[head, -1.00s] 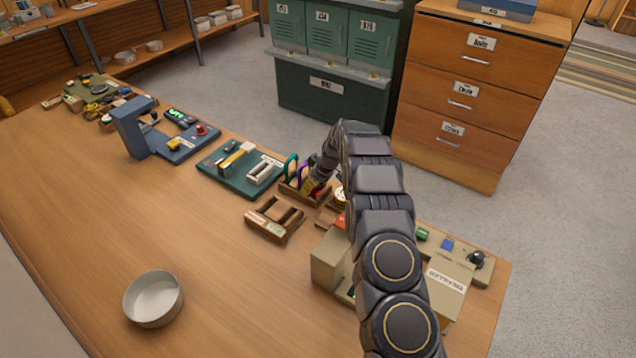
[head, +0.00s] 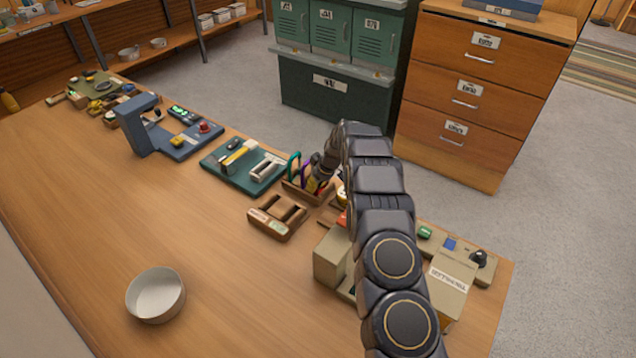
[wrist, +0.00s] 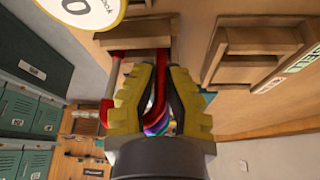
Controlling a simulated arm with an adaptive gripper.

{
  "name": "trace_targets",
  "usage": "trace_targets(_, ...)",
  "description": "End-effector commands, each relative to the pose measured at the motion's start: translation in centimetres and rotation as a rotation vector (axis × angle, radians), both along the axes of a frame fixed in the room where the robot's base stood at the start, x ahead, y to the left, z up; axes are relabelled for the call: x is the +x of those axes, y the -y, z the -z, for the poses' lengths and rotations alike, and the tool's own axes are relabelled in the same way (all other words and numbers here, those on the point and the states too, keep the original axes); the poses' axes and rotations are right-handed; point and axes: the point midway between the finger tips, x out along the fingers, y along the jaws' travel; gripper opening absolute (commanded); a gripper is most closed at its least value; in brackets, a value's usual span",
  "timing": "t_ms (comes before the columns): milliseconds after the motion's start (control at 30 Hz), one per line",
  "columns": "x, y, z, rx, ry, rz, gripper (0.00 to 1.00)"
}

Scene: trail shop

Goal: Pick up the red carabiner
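The red carabiner (wrist: 158,95) shows in the wrist view as a glossy red loop, its right side running between my yellow-padded fingers. My gripper (wrist: 159,70) has its fingertips drawn close together, with the red bar filling the narrow gap. In the head view my gripper (head: 318,185) is low over a small wooden rack (head: 298,193), and my arm covers part of that area. The red carabiner cannot be made out clearly there. A green carabiner (head: 293,168) and a purple one (head: 306,172) stand in the rack left of my gripper.
An empty wooden holder (head: 265,222) sits just in front of the rack. A green tray (head: 225,173) with tools lies to the left, a blue stand (head: 140,140) beyond it. Beige boxes (head: 330,262) are beside my arm. A white bowl (head: 155,303) stands on otherwise clear counter.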

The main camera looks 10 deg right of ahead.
Motion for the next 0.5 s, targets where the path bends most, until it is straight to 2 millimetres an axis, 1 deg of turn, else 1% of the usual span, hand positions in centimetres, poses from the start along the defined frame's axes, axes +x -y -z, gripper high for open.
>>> trace_targets(67, -0.1, 0.0, -0.3, 0.0, -0.004, -0.001, 0.0)
trace_targets(167, 0.0, 0.0, -1.3, 0.001, -0.002, 0.0, 0.0)
trace_targets(267, 0.0, 0.0, -2.8, 0.0, 0.0, -0.001, 0.0)
trace_targets(367, -0.8, 0.0, -3.8, 0.001, -0.004, 0.0, 0.0)
trace_targets(500, -2.3, -0.1, -5.7, 0.001, 0.0, 0.002, 0.0)
